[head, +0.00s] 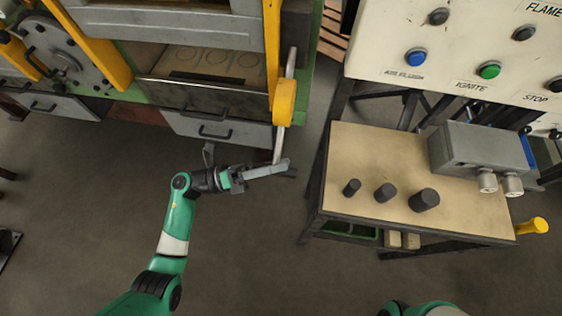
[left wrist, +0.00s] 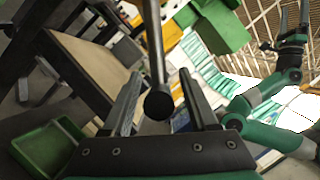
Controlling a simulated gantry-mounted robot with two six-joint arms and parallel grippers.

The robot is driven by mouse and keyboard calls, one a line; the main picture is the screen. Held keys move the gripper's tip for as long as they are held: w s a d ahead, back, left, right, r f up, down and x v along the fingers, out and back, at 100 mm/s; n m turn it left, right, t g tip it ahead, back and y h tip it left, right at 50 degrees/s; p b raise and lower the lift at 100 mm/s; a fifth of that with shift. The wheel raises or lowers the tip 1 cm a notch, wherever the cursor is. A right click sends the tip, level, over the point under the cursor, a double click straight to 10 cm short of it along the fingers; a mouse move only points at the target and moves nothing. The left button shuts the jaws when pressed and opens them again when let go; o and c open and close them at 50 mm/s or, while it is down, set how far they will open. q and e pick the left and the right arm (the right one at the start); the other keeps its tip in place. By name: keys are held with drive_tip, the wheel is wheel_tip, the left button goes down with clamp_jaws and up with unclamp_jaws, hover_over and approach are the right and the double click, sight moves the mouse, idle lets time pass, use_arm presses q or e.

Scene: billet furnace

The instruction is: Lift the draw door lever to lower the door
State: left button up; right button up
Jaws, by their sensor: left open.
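The draw door lever (head: 279,140) is a grey bar hanging down from a yellow pivot arm (head: 285,97) at the furnace's right side. In the left wrist view the lever (left wrist: 155,50) is a metal rod with a round dark end, seen between my fingers. My left gripper (head: 284,168) is open at the lever's lower end, a finger on either side; I cannot tell whether either touches it. It also shows in the left wrist view (left wrist: 160,100).
A bench (head: 335,180) with several dark cylinders and a grey box (head: 480,150) stands to the right. A control panel (head: 450,50) with coloured buttons is behind it. Drawers (head: 215,128) are below the furnace opening. The floor in front of the furnace is clear.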

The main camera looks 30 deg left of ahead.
use_arm(q)
drive_tip(key=shift+w+d+r, duration=0.15)
drive_tip(key=shift+w+d, duration=0.2)
drive_tip(key=shift+d, duration=0.15)
clamp_jaws()
idle(1.1)
